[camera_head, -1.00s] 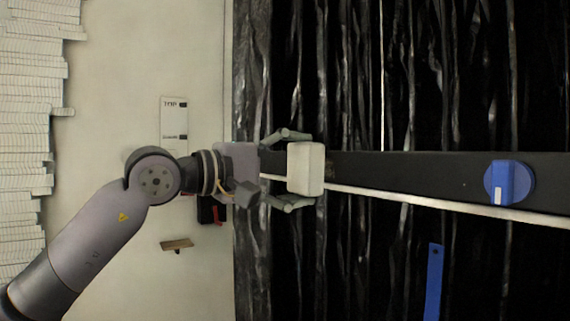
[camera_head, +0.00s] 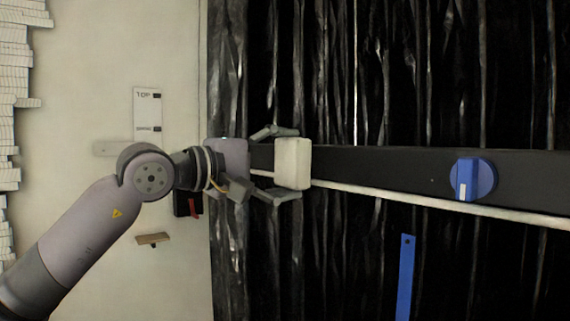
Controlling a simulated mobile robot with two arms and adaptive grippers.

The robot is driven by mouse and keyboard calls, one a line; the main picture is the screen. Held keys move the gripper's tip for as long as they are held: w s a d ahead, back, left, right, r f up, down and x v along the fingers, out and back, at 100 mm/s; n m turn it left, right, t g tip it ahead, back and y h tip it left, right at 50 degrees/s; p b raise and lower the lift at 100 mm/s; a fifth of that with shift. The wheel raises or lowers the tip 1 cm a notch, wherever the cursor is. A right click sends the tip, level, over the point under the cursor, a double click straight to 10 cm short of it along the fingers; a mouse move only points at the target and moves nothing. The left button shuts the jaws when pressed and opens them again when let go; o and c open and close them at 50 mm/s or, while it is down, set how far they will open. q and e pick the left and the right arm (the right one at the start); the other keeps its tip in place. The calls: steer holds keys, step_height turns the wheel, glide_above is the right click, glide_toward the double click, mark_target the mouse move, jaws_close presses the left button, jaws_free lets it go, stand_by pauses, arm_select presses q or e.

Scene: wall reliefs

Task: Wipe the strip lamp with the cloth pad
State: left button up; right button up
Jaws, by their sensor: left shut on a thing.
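The cloth pad (camera_head: 293,163) is a pale, rounded block. My left gripper (camera_head: 287,163) is shut on it, with one finger above and one below. The strip lamp seems to be the thin white strip (camera_head: 400,196) along the lower edge of a long black bar (camera_head: 385,170). The pad overlaps the left part of the bar and hides some of it and of the strip. I cannot tell whether the pad touches the strip. My right gripper is not in view.
A blue knob (camera_head: 473,179) sits on the bar to the right. A blue strip with a hole (camera_head: 405,278) hangs below. A white label plate (camera_head: 147,108), a dark red-marked box (camera_head: 186,203) and a small wooden piece (camera_head: 153,239) are on the pale wall. Dark creased sheeting fills the right.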

arm_select(q)
steer(key=shift+p+x, duration=0.4)
steer(key=shift+x, duration=0.6)
steer(key=shift+w+a+r+p, duration=0.15)
steer(key=shift+w+a+p, duration=0.3)
steer(key=shift+p, duration=0.2)
steer(key=shift+w+a+p, duration=0.65)
steer(key=shift+w+p, duration=0.05)
steer(key=shift+w, duration=0.2)
steer(key=shift+w+a, duration=0.15)
steer(key=shift+w, duration=0.05)
steer(key=shift+f, duration=0.2)
